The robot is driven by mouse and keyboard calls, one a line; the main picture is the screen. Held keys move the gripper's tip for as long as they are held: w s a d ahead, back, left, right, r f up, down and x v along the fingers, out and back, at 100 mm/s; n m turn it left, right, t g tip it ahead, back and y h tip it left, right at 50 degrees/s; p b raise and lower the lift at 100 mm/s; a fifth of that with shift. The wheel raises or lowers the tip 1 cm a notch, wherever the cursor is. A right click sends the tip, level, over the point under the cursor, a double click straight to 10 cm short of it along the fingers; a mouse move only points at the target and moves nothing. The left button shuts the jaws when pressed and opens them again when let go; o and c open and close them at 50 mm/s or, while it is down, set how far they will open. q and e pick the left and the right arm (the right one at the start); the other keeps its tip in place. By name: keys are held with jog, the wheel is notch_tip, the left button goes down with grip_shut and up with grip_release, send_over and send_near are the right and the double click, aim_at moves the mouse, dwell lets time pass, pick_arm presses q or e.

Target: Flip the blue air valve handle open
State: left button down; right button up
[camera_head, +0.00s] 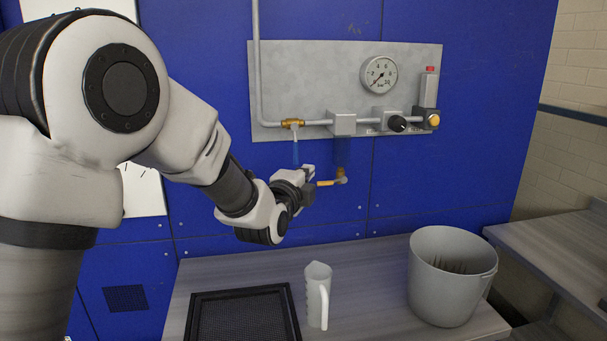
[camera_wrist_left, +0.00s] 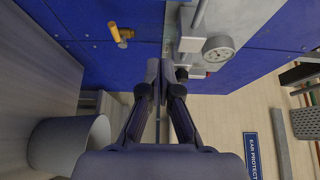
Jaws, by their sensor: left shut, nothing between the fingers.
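The brass air valve (camera_head: 292,123) sits on the grey pipe at the left of the grey panel. Its handle (camera_head: 296,152) hangs straight down from it, pale at the top and blue below, hard to pick out against the blue wall. My left gripper (camera_head: 309,174) is just below the handle's lower end, in front of the wall. Whether it touches the handle I cannot tell. In the left wrist view its fingers (camera_wrist_left: 160,80) are together with nothing between them. I cannot make out the blue handle in that view. My right gripper is not in view.
A brass tap (camera_head: 328,183) sticks out of the wall by the gripper, also in the wrist view (camera_wrist_left: 115,33). The panel carries a gauge (camera_head: 379,74) and black knob (camera_head: 397,124). Below are a jug (camera_head: 317,295), grey bucket (camera_head: 440,300) and black tray (camera_head: 199,318) on a bench.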

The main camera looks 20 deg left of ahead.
aim_at(295, 145)
pick_arm(q)
jog(key=w+a+p, duration=0.4)
jog(key=w, duration=0.4)
jog(key=shift+w, duration=0.15)
dwell(0.6)
jog(key=shift+a, duration=0.15)
jog(key=shift+s+a+m+p, duration=0.2)
jog(key=shift+m+p, duration=0.1)
jog(key=shift+p, duration=0.35)
